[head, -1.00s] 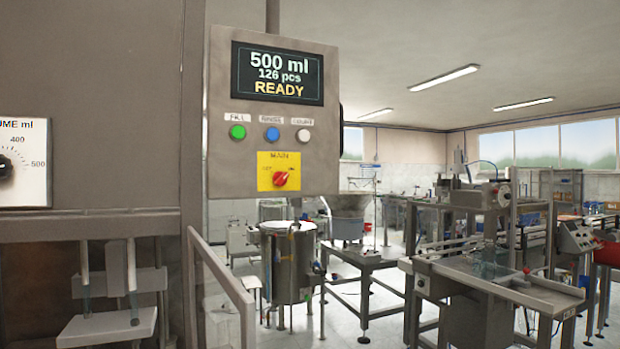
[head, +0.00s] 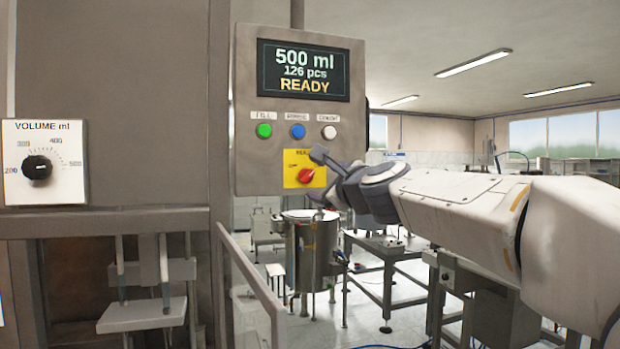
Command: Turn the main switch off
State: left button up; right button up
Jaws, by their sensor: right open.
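The main switch (head: 306,175) is a red rotary knob on a yellow plate (head: 293,180), low on the grey control panel (head: 245,120). The knob's pointer is tilted toward the upper right. My right gripper (head: 316,174) comes in from the right in front of the plate. Its dark fingers are open, one above and one below the knob's height, at the knob's right side. I cannot tell whether they touch it. They hide the right part of the plate. The panel's screen (head: 303,70) reads 500 ml, 126 pcs, READY. My left gripper is not in view.
Green (head: 264,130), blue (head: 297,131) and white (head: 329,132) buttons sit just above the yellow plate. A volume dial (head: 38,169) is on the machine wall at left. A steel tank (head: 312,250) stands below the panel. A glass guard (head: 250,290) is at lower left.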

aim_at(309, 177)
jog(key=p+x, duration=0.1)
jog(key=x, duration=0.2)
jog(key=p+x, duration=0.1)
jog(key=x, duration=0.3)
jog(key=p+x, duration=0.1)
jog(key=x, duration=0.2)
jog(key=shift+w+r, duration=0.2)
jog(key=shift+r, duration=0.1)
grip_shut()
